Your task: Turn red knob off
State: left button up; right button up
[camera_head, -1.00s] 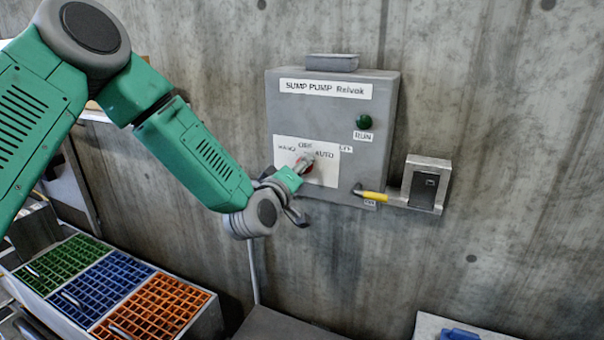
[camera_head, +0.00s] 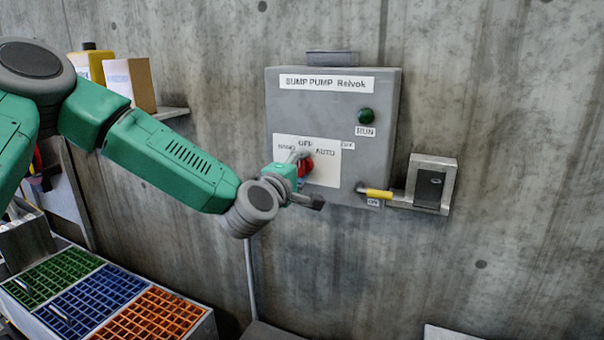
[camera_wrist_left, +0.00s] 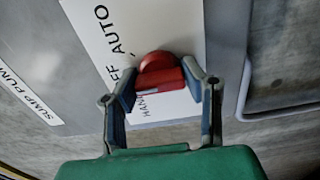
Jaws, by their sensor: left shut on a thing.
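The red knob (camera_head: 306,167) sits on a white label plate marked HAND, OFF and AUTO (camera_head: 326,174), on the front of a grey sump pump box (camera_head: 330,119). My left gripper (camera_head: 300,162) is at the knob and covers part of it in the head view. In the left wrist view, the fingers of my left gripper (camera_wrist_left: 167,88) stand on both sides of the red knob (camera_wrist_left: 160,73) and are shut on its raised bar. A pale pointer stripe shows on the bar. My right gripper is not in view.
A yellow-handled lever (camera_head: 379,193) and a small grey switch box (camera_head: 430,187) are right of the knob. A green RUN lamp (camera_head: 366,115) is above.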

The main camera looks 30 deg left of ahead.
pick_arm(q)
jog(key=shift+s+f, duration=0.1)
jog(key=shift+f, duration=0.4)
jog(key=o, duration=1)
jog(key=shift+o, duration=0.9)
jog(key=shift+a+r, duration=0.1)
jog(key=shift+r, duration=0.1)
jog(key=s, duration=1.2)
jog(key=shift+d, duration=0.25)
